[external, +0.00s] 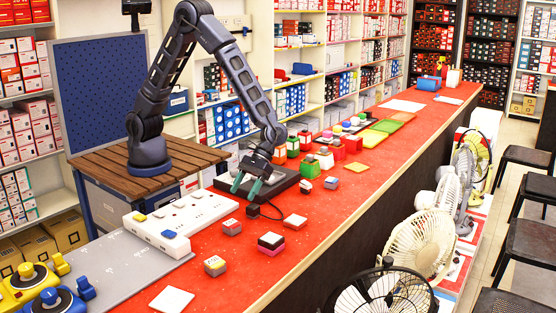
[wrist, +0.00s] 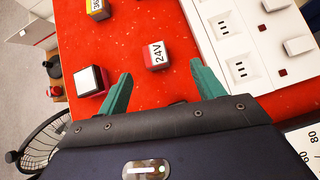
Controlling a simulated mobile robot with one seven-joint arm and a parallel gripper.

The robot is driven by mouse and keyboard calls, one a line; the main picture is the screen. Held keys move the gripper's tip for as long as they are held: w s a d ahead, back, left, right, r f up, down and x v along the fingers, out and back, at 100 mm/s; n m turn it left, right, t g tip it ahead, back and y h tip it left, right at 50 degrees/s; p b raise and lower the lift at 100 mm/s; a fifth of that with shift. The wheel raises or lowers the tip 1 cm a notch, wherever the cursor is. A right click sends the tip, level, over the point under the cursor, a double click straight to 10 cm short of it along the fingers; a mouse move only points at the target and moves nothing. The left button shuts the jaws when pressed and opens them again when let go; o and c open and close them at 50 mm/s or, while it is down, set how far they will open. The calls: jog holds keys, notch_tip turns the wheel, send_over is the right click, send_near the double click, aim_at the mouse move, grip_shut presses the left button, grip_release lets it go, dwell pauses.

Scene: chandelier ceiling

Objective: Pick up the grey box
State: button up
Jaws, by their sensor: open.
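A small grey box (external: 232,227) sits on the red counter, right of the white power strip. It appears to be the box with a white label reading "24V" in the wrist view (wrist: 156,56), ahead of and between my fingertips. A third greyish box (external: 331,183) lies farther along the counter. My gripper (external: 247,186), with green fingers, is open and empty above the counter; in the wrist view its fingers (wrist: 161,72) are spread apart.
A white power strip (external: 180,222) lies left of the "24V" box. A black-and-pink box with a white top (external: 271,243) is to its right. A dark tray (external: 282,183) and several coloured boxes stand farther back. Fans (external: 421,245) stand beyond the counter's right edge.

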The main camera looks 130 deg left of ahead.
aim_at(233, 222)
jog(key=shift+n, duration=0.3)
jog(key=x, duration=0.4)
jog(key=w+a+f+x, duration=0.1)
jog(key=x, duration=0.2)
jog(key=shift+w+x, duration=0.2)
jog(key=shift+x, duration=2.4)
jog(key=c, duration=1.1)
